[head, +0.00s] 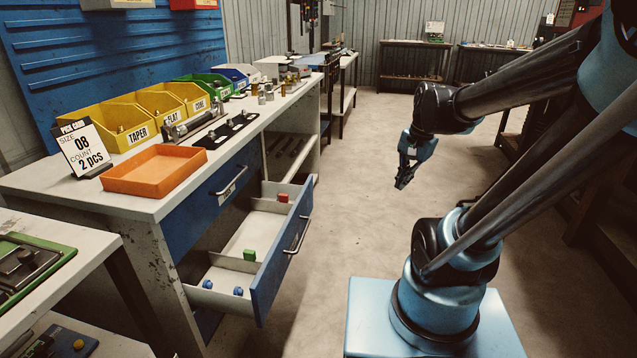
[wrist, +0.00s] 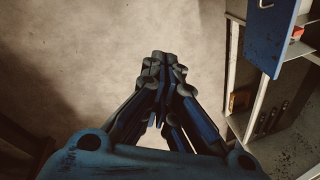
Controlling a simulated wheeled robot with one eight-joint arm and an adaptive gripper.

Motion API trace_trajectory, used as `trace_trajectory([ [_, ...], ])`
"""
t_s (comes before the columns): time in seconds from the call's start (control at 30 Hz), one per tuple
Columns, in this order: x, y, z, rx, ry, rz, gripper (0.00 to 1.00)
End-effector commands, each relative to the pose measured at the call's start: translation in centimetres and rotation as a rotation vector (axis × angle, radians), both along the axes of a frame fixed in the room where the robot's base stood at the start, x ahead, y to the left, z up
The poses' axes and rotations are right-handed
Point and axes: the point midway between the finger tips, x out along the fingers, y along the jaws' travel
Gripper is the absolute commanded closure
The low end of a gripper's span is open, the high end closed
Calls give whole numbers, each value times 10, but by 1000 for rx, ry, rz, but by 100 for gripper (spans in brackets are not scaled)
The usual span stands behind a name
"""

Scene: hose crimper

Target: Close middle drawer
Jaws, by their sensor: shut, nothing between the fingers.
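The middle drawer (head: 283,250) is pulled out from the workbench, with a blue front and a metal bar handle (head: 298,236). Inside it lie a red block (head: 283,198), a green block (head: 249,255) and blue pieces (head: 238,291). My gripper (head: 403,183) is shut and empty, in the air over the open floor, to the right of the drawer and apart from it. In the wrist view my gripper (wrist: 162,100) points over bare floor, and a blue drawer front (wrist: 272,35) shows at the upper right.
The blue top drawer (head: 215,197) is shut above the open one. On the workbench top (head: 75,187) stand an orange tray (head: 155,170), yellow bins (head: 125,125) and a pick card (head: 84,147). The floor (head: 355,200) between the drawer and my arm is clear.

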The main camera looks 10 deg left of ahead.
Motion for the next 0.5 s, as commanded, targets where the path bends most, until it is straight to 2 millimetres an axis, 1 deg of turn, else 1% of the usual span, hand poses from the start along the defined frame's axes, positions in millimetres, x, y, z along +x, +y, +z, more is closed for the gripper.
trace_trajectory([
  [0.03, 13, 9, 3, 19, 12, -43, 100],
  [0.23, 57, 42, 7, 102, 70, -245, 100],
  [0.5, 114, 94, 0, 198, 169, -516, 100],
])
